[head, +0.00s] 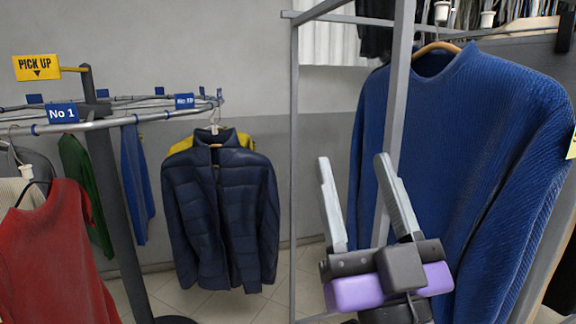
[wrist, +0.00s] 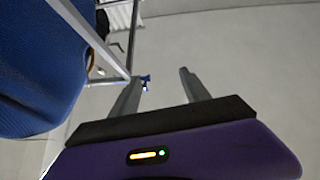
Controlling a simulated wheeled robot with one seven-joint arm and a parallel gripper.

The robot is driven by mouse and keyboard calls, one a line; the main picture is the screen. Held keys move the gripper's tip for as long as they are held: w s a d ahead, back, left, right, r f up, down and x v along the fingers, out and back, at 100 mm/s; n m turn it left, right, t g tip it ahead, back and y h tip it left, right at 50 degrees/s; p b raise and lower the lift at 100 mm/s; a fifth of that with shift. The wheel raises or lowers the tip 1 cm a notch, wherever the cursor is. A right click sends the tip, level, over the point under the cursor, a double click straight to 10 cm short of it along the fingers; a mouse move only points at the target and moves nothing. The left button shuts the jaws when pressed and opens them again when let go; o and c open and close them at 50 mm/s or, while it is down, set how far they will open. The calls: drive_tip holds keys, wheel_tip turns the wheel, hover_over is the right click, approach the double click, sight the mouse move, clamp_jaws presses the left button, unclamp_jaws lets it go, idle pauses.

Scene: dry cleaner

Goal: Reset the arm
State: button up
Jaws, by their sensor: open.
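My gripper (head: 357,205) is raised in the right half of the head view, with its two grey fingers pointing up and spread apart. Nothing is between the fingers. In the wrist view my gripper (wrist: 160,92) also shows open and empty, with the grey wall beyond it. A blue sweater (head: 470,150) hangs on a wooden hanger just right of and behind my gripper in the head view. I cannot tell whether they touch. The sweater fills the left edge of the wrist view (wrist: 35,70).
A grey metal frame (head: 295,130) stands around my gripper's area. A rail with signs (head: 62,113) at left holds a red garment (head: 50,255), a green one (head: 82,190) and a navy puffer jacket (head: 220,215). A yellow pick-up sign (head: 37,67) stands above. Floor shows at centre.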

drive_tip(key=s+d+f+g, duration=0.1)
drive_tip(key=s+d+f, duration=0.15)
drive_tip(key=f, duration=0.55)
drive_tip(key=s+d+f+n+g, duration=0.1)
drive_tip(key=s+f+g, duration=0.1)
drive_tip(key=s+f, duration=0.35)
drive_tip(key=s+d+f+g, duration=0.1)
drive_tip(key=s+d+f, duration=0.1)
drive_tip(key=f, duration=0.7)
drive_tip(key=s+d+f+m+g+h, duration=0.1)
drive_tip(key=s+d+f+g+h, duration=0.1)
drive_tip(key=s+f, duration=0.7)
drive_tip(key=s+d+f+m+g+h+b, duration=0.1)
drive_tip(key=s+d+f+g, duration=0.3)
drive_tip(key=s+f, duration=0.5)
drive_tip(key=s+m+g+h, duration=0.1)
drive_tip(key=s, duration=0.3)
drive_tip(key=shift+s+d+f+h, duration=0.2)
drive_tip(key=shift+d+f+h, duration=0.1)
drive_tip(key=shift+d, duration=0.1)
